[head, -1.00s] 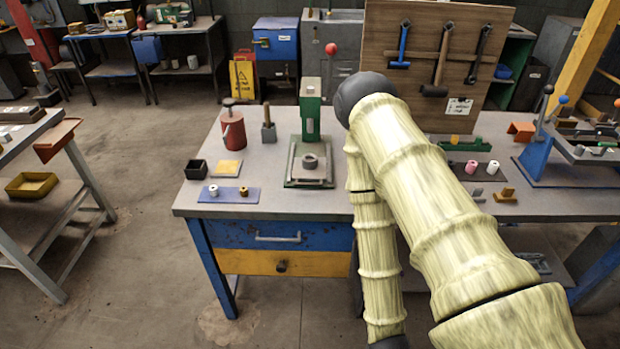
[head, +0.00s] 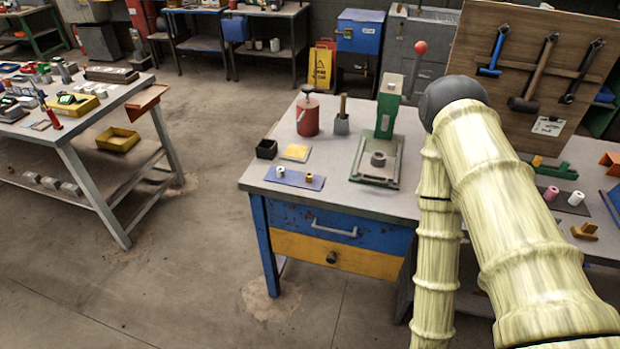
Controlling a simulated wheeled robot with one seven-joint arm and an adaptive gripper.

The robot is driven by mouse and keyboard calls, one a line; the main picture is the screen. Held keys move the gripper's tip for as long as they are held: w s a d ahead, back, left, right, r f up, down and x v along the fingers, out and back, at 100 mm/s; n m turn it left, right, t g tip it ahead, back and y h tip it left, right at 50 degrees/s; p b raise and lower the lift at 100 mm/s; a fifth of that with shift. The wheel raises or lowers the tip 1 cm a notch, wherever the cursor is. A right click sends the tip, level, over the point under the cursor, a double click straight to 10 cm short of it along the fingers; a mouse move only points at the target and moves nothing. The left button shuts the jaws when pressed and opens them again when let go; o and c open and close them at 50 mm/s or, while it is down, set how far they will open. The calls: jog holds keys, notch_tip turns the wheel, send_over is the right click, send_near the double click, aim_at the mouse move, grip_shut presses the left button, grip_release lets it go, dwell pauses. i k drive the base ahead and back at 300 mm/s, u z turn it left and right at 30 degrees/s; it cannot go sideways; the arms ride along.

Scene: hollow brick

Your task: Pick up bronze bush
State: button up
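The bronze bush (head: 309,178) is a small, gold-brown ring shape. It stands on a blue mat (head: 295,184) near the front left corner of the workbench (head: 347,196). A pale grey-white bush (head: 280,172) stands to its left on the same mat, apart from it. My arm rises on the right of the head view and bends at a dark joint. My gripper is not in the frame, so its distance from the bush and its state cannot be seen.
Behind the mat are a black box (head: 266,149), a yellow pad (head: 296,153) and a red can (head: 307,117). A green press (head: 386,115) with a grey ring stands to the right. Another cluttered table (head: 125,92) is at left. Open floor (head: 190,240) lies between.

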aim_at(309, 176)
jog(key=u, duration=0.3)
jog(key=k, duration=0.5)
jog(key=u, duration=1.05)
jog(key=i, duration=0.95)
jog(key=z, duration=0.85)
